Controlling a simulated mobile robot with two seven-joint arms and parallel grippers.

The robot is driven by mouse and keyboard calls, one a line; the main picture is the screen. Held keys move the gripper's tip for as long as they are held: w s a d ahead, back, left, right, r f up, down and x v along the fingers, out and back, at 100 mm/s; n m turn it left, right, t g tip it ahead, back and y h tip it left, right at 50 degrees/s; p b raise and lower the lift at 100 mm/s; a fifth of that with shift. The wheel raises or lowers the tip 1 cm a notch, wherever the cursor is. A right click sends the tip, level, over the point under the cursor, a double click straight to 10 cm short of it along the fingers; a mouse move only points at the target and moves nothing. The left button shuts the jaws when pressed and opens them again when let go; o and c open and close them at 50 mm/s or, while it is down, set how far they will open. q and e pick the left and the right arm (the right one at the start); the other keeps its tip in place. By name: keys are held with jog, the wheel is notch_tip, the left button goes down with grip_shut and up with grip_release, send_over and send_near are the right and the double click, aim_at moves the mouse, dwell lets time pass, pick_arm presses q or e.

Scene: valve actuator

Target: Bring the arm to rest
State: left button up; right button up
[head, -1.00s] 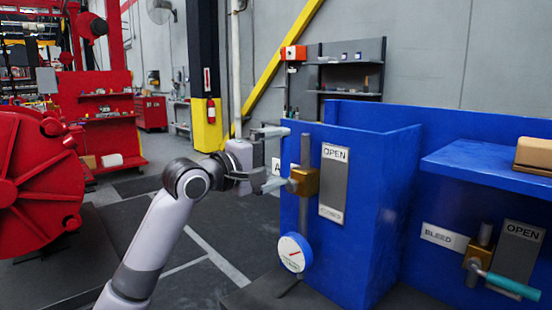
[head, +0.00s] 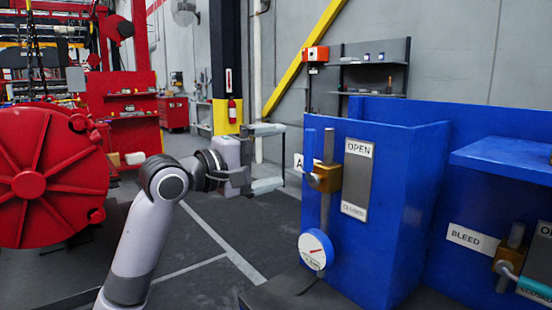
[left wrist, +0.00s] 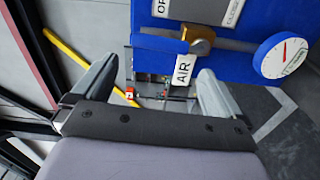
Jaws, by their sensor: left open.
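My left gripper (head: 268,157) is open and empty in the head view, its two fingers pointing right toward the blue panel. A clear gap separates it from the brass air valve (head: 327,178) on a vertical pipe. In the left wrist view, the open fingers (left wrist: 158,88) frame the floor and part of the AIR label (left wrist: 183,70). The brass valve also shows there (left wrist: 199,38), beyond the fingertips. A round white gauge (head: 316,249) sits below the valve on the same pipe. My right gripper is not in view.
The blue panel (head: 385,215) stands close on the right, with an OPEN/CLOSED plate (head: 356,180) and a blue shelf (head: 515,160). A BLEED valve (head: 509,258) sits at the far right. A red round machine (head: 45,180) stands at left. Open floor (head: 205,235) lies between.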

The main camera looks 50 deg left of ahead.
pick_arm(q)
jog(key=shift+w+f, duration=0.1)
jog(key=shift+f, duration=0.05)
dwell(0.3)
jog(key=s+d+f+m+g, duration=0.1)
jog(key=d+f+m+g, duration=0.3)
jog(key=f, duration=0.9)
jog(key=s+d+f+m+g, duration=0.1)
jog(key=d+f+m+g, duration=0.25)
jog(key=f, duration=1.05)
jog(key=s+d+f+m+g, duration=0.3)
jog(key=s+d+f+m, duration=0.3)
jog(key=s+f, duration=0.25)
jog(key=s+d+f+m+g, duration=0.45)
jog(key=s+d+f, duration=0.3)
jog(key=s, duration=0.25)
jog(key=w+d+f+t+h, duration=0.1)
jog(key=w+d+f+t, duration=0.1)
jog(key=w+f+t, duration=0.5)
jog(key=shift+f+m, duration=0.4)
jog(key=shift+f, duration=0.45)
jog(key=shift+t, duration=0.3)
